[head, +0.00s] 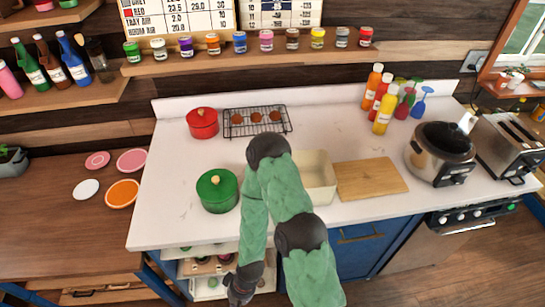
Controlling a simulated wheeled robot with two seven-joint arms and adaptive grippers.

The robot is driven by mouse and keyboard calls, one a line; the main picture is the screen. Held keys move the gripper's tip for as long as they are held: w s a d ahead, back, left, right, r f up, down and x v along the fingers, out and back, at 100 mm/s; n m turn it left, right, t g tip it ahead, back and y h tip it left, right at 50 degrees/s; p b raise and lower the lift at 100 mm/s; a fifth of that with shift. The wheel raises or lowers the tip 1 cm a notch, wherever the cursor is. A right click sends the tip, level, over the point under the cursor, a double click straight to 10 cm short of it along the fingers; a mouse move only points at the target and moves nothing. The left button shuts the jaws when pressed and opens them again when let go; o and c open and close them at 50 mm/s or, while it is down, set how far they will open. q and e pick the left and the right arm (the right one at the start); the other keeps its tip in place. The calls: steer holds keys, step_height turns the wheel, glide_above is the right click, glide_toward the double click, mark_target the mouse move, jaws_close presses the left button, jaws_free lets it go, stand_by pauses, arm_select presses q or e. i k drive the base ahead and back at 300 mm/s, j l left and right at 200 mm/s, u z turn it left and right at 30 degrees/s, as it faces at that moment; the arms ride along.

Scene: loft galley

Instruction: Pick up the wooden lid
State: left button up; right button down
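A flat rectangular wooden piece (370,179), which looks like the wooden lid, lies on the white counter (160,215) just right of a cream rectangular box (318,178). The box is open at the top, and its left part is hidden behind my green-sleeved arm. That arm enters from the bottom, right of centre, so I take it as my right. It bends over the counter and back down. Its dark gripper (240,287) is low, in front of the counter's shelves, well away from the wooden piece. Its fingers are too unclear to read. My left gripper is not in view.
A green pot (218,190), a red pot (202,123) and a wire rack (258,120) stand left of the box. Bottles (383,115) stand behind the wooden piece. A steel cooker (440,153) and a toaster (507,143) are to its right.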

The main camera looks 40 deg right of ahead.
mark_target(376, 176)
steer(key=l+z, duration=0.15)
steer(key=z, duration=1.4)
